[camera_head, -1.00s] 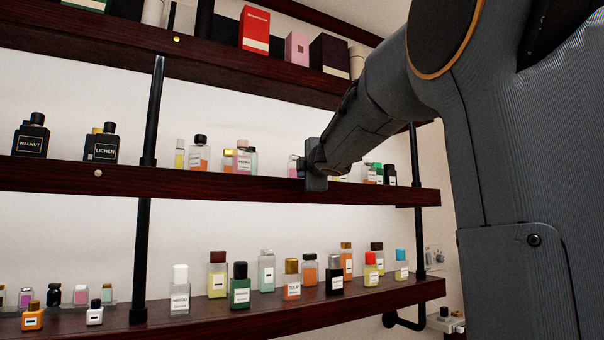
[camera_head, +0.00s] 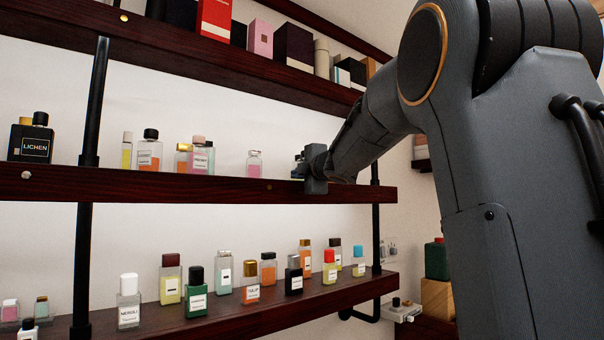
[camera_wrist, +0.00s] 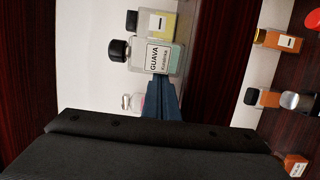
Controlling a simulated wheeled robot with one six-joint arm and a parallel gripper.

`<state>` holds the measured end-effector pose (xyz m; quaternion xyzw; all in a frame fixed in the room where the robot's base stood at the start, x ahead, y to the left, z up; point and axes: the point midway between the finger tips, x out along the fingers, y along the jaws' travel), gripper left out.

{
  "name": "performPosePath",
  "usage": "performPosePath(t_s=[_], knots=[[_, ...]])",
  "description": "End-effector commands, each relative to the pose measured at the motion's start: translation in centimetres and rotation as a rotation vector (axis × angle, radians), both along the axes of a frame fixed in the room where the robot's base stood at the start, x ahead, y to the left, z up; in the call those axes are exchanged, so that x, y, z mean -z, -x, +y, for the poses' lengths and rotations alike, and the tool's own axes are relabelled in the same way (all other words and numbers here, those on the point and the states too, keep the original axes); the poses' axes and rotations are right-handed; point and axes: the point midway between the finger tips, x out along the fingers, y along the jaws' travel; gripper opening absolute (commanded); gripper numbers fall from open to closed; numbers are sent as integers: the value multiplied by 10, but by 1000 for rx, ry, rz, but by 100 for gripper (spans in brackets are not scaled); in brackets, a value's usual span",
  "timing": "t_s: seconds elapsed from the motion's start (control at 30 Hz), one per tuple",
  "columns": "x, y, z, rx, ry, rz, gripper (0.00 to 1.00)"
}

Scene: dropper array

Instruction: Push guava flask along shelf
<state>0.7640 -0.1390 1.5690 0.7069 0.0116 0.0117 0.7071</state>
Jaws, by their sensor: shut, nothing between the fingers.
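The guava flask (camera_wrist: 157,57) shows in the wrist view as a clear flask with pale green contents, a black cap and a white GUAVA label. That view is turned sideways, so the cap points left. My gripper (camera_wrist: 161,80) is shut and empty, its blue fingers ending at the flask's side. They look in contact, but I cannot tell for sure. In the head view my gripper (camera_head: 312,168) is at the middle shelf (camera_head: 230,190), towards its right end. I cannot make out the guava flask there, behind my arm.
A yellow flask with a dark cap (camera_wrist: 161,22) stands close beyond the guava flask. A pink flask (camera_head: 254,165) stands left of my gripper, with clear shelf around it. Several flasks crowd the lower shelf (camera_head: 240,318). A black post (camera_head: 92,110) rises at the left.

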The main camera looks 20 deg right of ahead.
Motion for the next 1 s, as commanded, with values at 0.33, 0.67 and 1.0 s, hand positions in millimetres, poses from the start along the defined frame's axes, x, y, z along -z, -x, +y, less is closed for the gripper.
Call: performPosePath(t_s=[0.33, 0.67, 1.0], knots=[[1, 3, 11, 2, 0, -1, 0], [-1, 45, 32, 8, 1, -2, 0], [0, 98, 30, 9, 1, -1, 0]])
